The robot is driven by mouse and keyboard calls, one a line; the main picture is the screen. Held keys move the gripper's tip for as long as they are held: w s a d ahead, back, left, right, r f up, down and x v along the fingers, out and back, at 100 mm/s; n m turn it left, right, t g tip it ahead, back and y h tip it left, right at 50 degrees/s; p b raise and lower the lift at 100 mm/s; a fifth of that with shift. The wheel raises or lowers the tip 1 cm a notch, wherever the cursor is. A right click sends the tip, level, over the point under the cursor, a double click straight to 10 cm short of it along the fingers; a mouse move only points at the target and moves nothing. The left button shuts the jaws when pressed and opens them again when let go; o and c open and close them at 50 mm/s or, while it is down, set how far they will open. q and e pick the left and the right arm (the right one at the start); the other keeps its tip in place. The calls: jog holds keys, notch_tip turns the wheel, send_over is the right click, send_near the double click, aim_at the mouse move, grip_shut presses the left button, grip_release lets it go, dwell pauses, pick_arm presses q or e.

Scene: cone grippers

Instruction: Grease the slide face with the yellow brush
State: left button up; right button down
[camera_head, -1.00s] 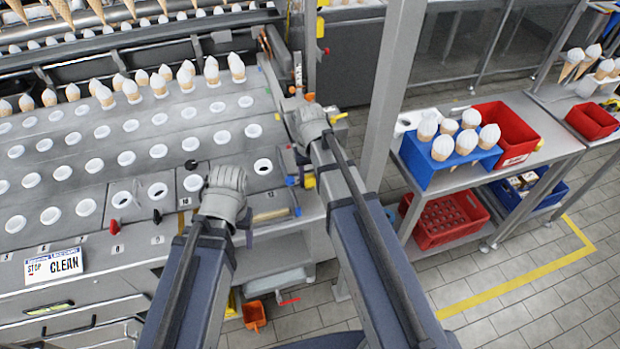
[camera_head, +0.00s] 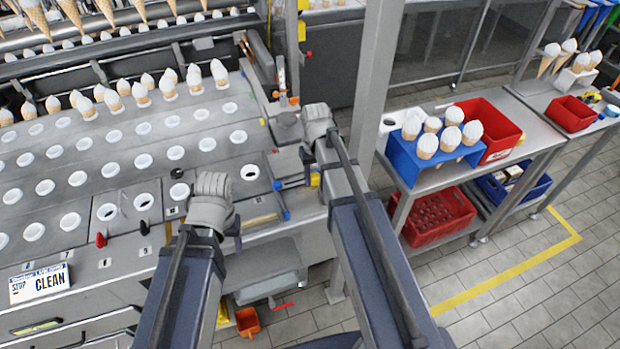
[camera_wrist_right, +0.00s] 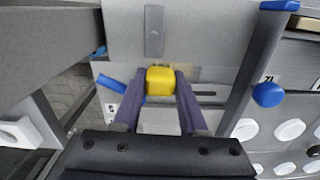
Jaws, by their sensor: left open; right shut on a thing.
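My right gripper (camera_wrist_right: 158,85) is shut on the yellow brush (camera_wrist_right: 160,80); in the right wrist view its blocky yellow end sits between the two purple fingers. Beyond it is a flat grey metal face (camera_wrist_right: 205,42) with a dark plate and a faint tan smear beside the brush; I take it for the slide face. Whether the brush touches it I cannot tell. My left gripper (camera_head: 238,232) is open and empty over the machine's front edge.
The cone machine's holed deck (camera_head: 110,170) fills the left, with several white-topped cones at its back. A grey post (camera_head: 370,80) stands right of my right arm. A side table holds a blue cone rack (camera_head: 405,160) and a red bin (camera_head: 510,130). Floor right is clear.

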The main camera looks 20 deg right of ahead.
jog(key=shift+d, duration=1.25)
jog(key=shift+f, duration=0.1)
jog(key=shift+a, duration=2.05)
jog(key=shift+a, duration=0.15)
jog(key=shift+s+a, duration=0.1)
jog(key=shift+a, duration=1.85)
notch_tip(320, 180, up, 6)
jog(key=p, duration=0.6)
